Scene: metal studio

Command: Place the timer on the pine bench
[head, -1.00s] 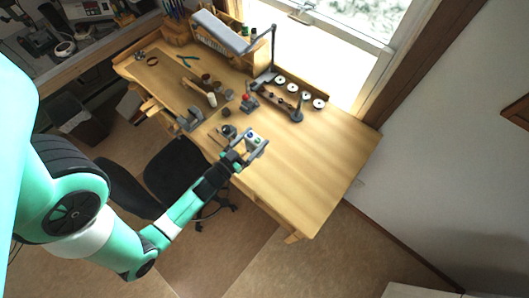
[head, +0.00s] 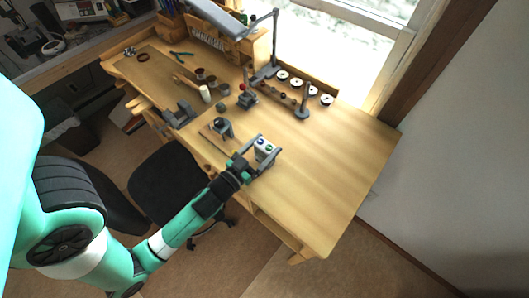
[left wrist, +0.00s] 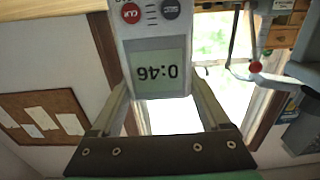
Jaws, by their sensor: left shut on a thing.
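The timer (head: 263,148) is a small pale box with coloured buttons, seen in the head view over the front middle of the pine bench (head: 325,170). My left gripper (head: 266,151) is shut on it, with a finger on either side. In the left wrist view the timer (left wrist: 158,45) is between the fingers. Its display reads 0:46 upside down, with a red and a dark button above. I cannot tell whether the timer touches the bench top. My right gripper is not in view.
The bench's right half is bare. A vise-like grey tool (head: 222,127) stands just left of the timer. Behind are a red-topped device (head: 245,95), a lamp (head: 266,60) and a rack of white discs (head: 297,85). A dark chair (head: 165,185) stands in front.

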